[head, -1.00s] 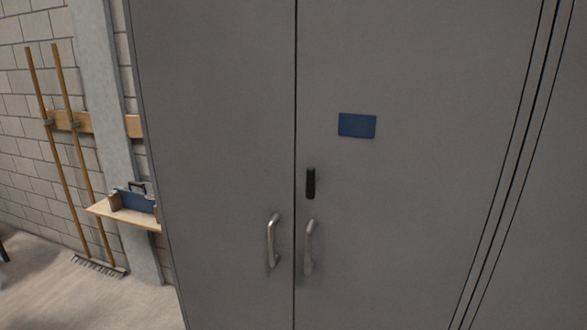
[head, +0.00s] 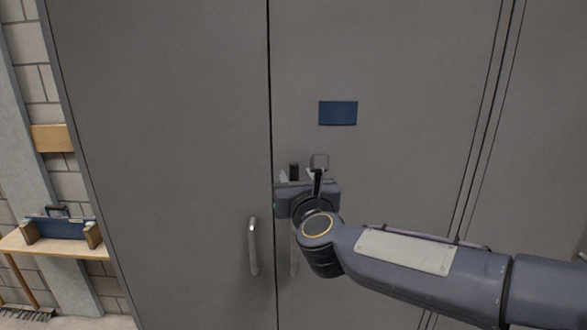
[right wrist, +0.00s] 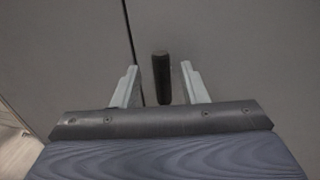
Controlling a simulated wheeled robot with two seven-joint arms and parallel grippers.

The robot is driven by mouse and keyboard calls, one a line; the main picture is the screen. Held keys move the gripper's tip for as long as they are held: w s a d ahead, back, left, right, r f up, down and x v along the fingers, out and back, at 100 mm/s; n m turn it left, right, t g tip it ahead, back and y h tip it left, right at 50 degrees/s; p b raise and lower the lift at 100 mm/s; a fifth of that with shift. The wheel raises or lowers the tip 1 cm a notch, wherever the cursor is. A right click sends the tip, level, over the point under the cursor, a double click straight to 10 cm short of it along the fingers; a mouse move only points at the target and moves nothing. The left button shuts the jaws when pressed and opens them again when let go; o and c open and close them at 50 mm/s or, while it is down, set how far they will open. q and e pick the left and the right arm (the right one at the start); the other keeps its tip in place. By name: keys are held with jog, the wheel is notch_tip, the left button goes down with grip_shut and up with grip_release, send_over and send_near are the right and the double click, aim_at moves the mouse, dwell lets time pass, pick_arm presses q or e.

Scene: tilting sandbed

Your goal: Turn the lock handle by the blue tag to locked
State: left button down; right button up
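The blue tag (head: 338,113) is a flat rectangle on the right door of a grey cabinet. The lock handle (head: 294,170) is a small black upright bar below and left of the tag, partly hidden by my right gripper. In the right wrist view the lock handle (right wrist: 161,78) stands upright between the two fingers. My right gripper (head: 297,176) is open in front of the lock, with a finger on each side of the handle and a visible gap to both; it also shows in the right wrist view (right wrist: 160,85). My left gripper is not in view.
The left door's pull handle (head: 253,246) is clear, while the right door's pull handle (head: 294,255) is mostly behind my arm. A wooden shelf (head: 60,246) with a blue toolbox (head: 58,228) is at the left. The door surface around the tag is free.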

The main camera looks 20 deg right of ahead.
aim_at(295, 172)
jog(key=w, duration=0.4)
jog(key=shift+w+d+p, duration=0.1)
jog(key=shift+d+p, duration=0.15)
jog(key=shift+p, duration=0.1)
grip_shut()
